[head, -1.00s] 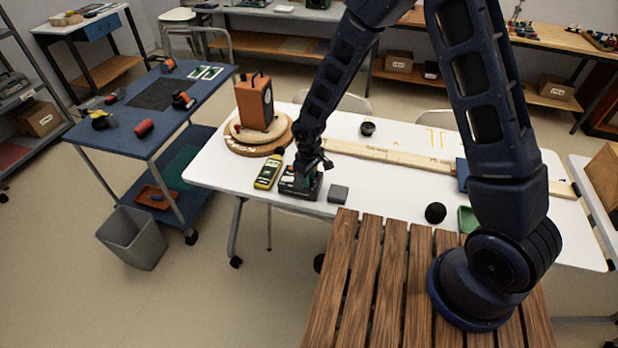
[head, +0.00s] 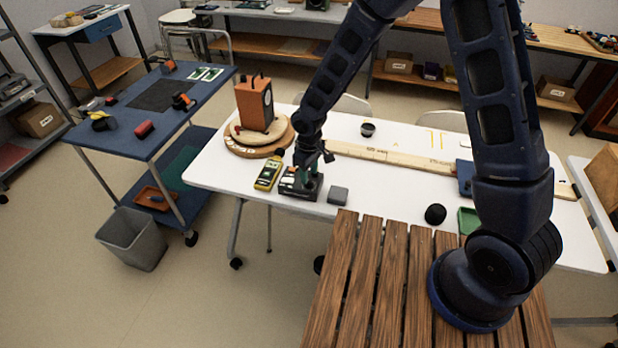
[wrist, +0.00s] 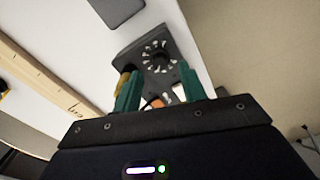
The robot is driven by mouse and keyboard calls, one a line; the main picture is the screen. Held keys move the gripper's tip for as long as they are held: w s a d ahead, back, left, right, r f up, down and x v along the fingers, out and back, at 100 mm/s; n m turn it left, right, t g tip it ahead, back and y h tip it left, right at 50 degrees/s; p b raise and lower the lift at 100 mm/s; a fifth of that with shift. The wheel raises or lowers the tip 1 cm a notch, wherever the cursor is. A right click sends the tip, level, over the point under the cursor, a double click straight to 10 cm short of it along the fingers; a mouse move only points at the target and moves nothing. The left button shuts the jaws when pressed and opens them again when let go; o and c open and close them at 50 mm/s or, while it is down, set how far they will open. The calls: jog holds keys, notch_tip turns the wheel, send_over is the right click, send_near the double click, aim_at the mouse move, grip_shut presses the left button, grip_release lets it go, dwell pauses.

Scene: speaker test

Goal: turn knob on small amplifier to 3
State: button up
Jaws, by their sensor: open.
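The small amplifier (head: 291,192) is a dark box near the front edge of the white table, partly hidden by my arm in the head view. In the wrist view, the amplifier's dark face (wrist: 181,48) carries a round knob (wrist: 158,60) ringed by white marks. I cannot read its setting. My gripper (wrist: 157,78) is open, its two green fingers spread to either side below the knob and apart from it in the picture. An orange patch and a dark line show between the fingers. In the head view my gripper (head: 306,177) is over the amplifier's right part.
A yellow meter (head: 267,174) lies close left of the amplifier, and a small grey box (head: 338,195) lies to its right. Behind are an orange device (head: 252,105) on a round wooden board (head: 243,146) and a long wooden ruler (head: 390,157).

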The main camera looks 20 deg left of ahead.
aim_at(309, 181)
notch_tip(309, 181, up, 8)
jog(key=shift+f, duration=0.25)
dwell(0.5)
jog(key=w+d+r+m+t, duration=0.1)
jog(key=w+d+r+m, duration=0.3)
jog(key=d+r, duration=0.65)
jog(key=w+d+r+m+t, duration=0.1)
jog(key=w+d+r+m, duration=0.2)
jog(key=w+d+r, duration=0.75)
jog(key=s+d+r+m+t, duration=0.1)
jog(key=s+d+r+m, duration=0.1)
jog(key=s+d, duration=0.4)
jog(key=s+d+r+m, duration=0.3)
jog(key=s+d, duration=0.2)
jog(key=d, duration=0.7)
jog(key=s+d+r+m+t, duration=0.1)
jog(key=s+d+r+m, duration=0.1)
jog(key=s+d, duration=0.4)
jog(key=d+r, duration=0.1)
jog(key=d, duration=0.2)
jog(key=shift+s+t, duration=0.3)
